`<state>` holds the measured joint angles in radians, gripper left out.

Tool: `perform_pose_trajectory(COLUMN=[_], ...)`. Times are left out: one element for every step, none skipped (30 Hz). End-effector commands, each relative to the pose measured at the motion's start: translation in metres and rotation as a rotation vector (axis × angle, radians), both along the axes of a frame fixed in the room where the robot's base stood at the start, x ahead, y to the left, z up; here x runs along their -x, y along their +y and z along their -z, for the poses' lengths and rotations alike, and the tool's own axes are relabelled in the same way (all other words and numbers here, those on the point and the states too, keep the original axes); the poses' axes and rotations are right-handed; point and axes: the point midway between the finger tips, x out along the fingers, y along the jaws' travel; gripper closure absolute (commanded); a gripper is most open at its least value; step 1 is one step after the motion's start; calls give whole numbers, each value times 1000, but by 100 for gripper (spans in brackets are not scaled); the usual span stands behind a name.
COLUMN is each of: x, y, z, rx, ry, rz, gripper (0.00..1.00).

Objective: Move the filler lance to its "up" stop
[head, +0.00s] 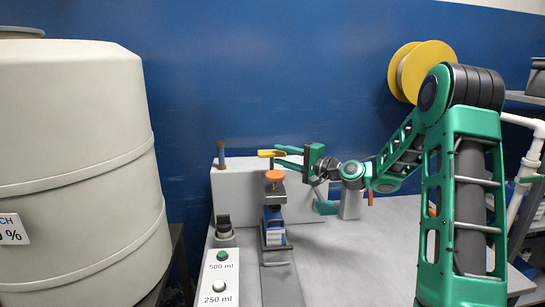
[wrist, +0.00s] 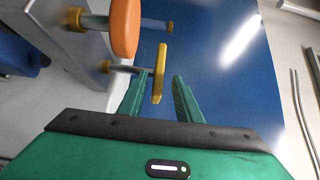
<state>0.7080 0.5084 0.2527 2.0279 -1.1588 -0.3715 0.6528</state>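The filler stand has an orange round knob (head: 275,176) on top of an upright part; the knob is large in the wrist view (wrist: 125,27). A yellow handle (head: 266,153) sits just above and behind it, and in the wrist view it is a yellow bar (wrist: 160,65) on a metal rod. I cannot tell which of these parts belongs to the filler lance. My gripper (head: 279,155) is at the yellow handle. Its green fingers (wrist: 162,84) stand apart with the yellow bar between them, nearer the left finger. Contact with that finger is unclear.
A blue-and-white container (head: 274,235) stands below the knob. A large cream tank (head: 75,170) fills the left.

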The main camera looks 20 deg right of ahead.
Motion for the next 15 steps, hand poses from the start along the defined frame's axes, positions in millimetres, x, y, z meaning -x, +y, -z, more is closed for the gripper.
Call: perform_pose_trajectory(x=[9, 13, 19, 24, 28, 33, 36, 38, 42, 44, 45, 47, 48, 49, 49], y=[-6, -10, -13, -16, -18, -21, -23, -24, -26, -28, -29, -29, -30, -30, -30], z=[0, 0, 0, 0, 0, 0, 1, 1, 0, 0, 0, 1, 1, 1, 1], rx=[-1, -1, -1, 0, -1, -1, 0, 1, 0, -1, -1, -1, -1, -1, -1], ry=[2, 2, 2, 1, 1, 2, 1, 1, 0, 1, 1, 1, 1, 1, 1], rz=[3, 3, 2, 3, 3, 2, 2, 2, 2, 1, 1, 0, 0, -1, -1], gripper=[69, 69, 69, 69, 69, 69, 69, 69, 69, 69, 69, 69, 69, 69, 69])
